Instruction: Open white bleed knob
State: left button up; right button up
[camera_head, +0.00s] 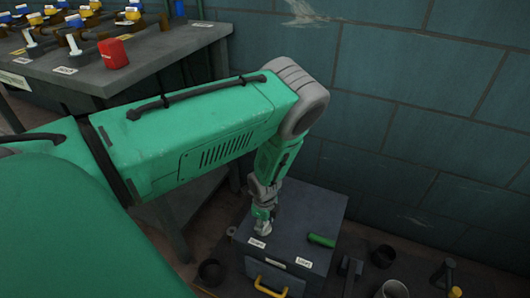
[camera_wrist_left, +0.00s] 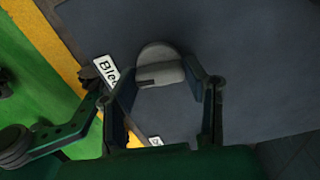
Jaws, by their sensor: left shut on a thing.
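The white bleed knob (camera_wrist_left: 160,68) is a pale round knob on a dark grey surface in the left wrist view. A white label reading "Ble..." (camera_wrist_left: 106,71) lies just left of it, partly hidden by a finger. My left gripper (camera_wrist_left: 168,88) has its fingers on both sides of the knob and is shut on it. In the head view my left gripper (camera_head: 264,212) points down at the top of a dark grey box (camera_head: 310,215), by a white label (camera_head: 257,243). The knob is mostly hidden by the gripper there. My right gripper is not in view.
A green cylinder (camera_head: 321,240) lies on the box top near another white label (camera_head: 303,262). A yellow handle (camera_head: 270,288) is on the box front. Dark cups and a pale cup (camera_head: 394,289) stand around the box. A bench (camera_head: 120,75) with several valves and a red block (camera_head: 113,54) stands upper left.

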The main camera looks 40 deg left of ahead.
pick_arm(q)
jog(key=m+p, duration=0.1)
jog(key=m, duration=0.3)
jog(key=shift+a, duration=0.15)
jog(key=m+p, duration=0.1)
jog(key=m, duration=0.3)
jog(key=shift+w+r+m+p, duration=0.1)
jog(key=shift+m+p, duration=0.3)
jog(key=m+p, duration=0.1)
jog(key=m, duration=0.3)
jog(key=shift+m+p, duration=0.3)
jog(key=shift+p, duration=0.05)
jog(key=shift+w+m+p, duration=0.15)
jog(key=shift+m+p, duration=0.4)
jog(key=shift+m, duration=1.05)
jog(key=o, duration=0.9)
jog(key=shift+w, duration=0.1)
jog(key=shift+o, duration=1.2)
jog(key=shift+s, duration=0.2)
